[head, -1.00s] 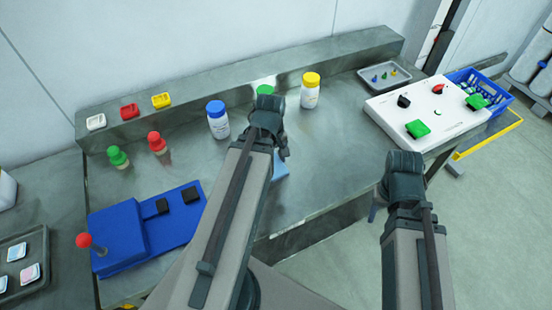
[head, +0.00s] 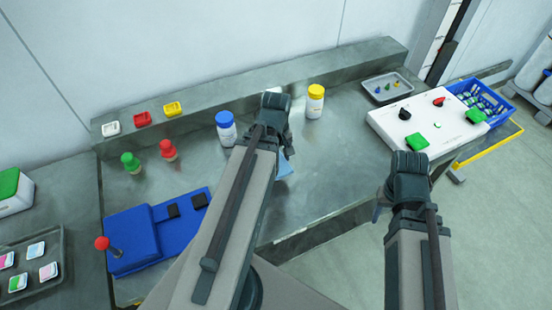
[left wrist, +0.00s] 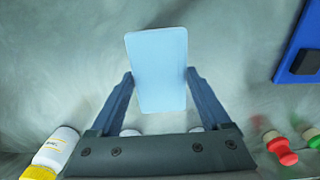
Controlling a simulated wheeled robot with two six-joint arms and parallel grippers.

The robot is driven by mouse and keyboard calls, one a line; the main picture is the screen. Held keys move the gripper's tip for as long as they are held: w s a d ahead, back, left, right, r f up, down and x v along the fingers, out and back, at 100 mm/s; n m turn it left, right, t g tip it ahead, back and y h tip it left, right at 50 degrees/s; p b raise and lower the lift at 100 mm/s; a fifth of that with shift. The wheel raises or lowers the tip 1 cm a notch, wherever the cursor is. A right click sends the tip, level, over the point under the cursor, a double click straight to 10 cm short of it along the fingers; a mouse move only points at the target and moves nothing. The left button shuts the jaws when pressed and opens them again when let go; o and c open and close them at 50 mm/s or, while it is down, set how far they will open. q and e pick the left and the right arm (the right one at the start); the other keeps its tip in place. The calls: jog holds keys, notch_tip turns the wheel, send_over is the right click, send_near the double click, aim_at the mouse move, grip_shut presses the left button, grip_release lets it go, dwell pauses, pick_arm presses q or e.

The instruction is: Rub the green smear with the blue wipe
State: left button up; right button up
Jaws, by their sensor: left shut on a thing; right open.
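My left gripper (head: 284,150) is shut on the blue wipe (left wrist: 158,72), which sits flat between its two fingers in the left wrist view. In the head view, a corner of the wipe (head: 285,168) shows beyond my left arm, over the middle of the steel bench. A small green mark (head: 437,125) lies on the white board at the right; it may be the green smear, but it is too small to be sure. The wipe is well left of it. My right gripper (head: 380,205) is open near the bench's front edge, its fingers mostly hidden.
A blue-capped bottle (head: 226,129) and a yellow-capped bottle (head: 314,102) stand either side of my left gripper. The white board (head: 390,123) carries green, black and red pieces. A blue crate (head: 507,113) stands beyond it. A blue device (head: 132,240) is at left.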

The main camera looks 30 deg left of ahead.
pick_arm(q)
jog(key=shift+r, duration=0.1)
notch_tip(320, 180, up, 3)
jog(key=p, duration=0.3)
dwell(0.4)
jog(key=shift+w+f, duration=0.1)
jog(key=shift+f, duration=0.1)
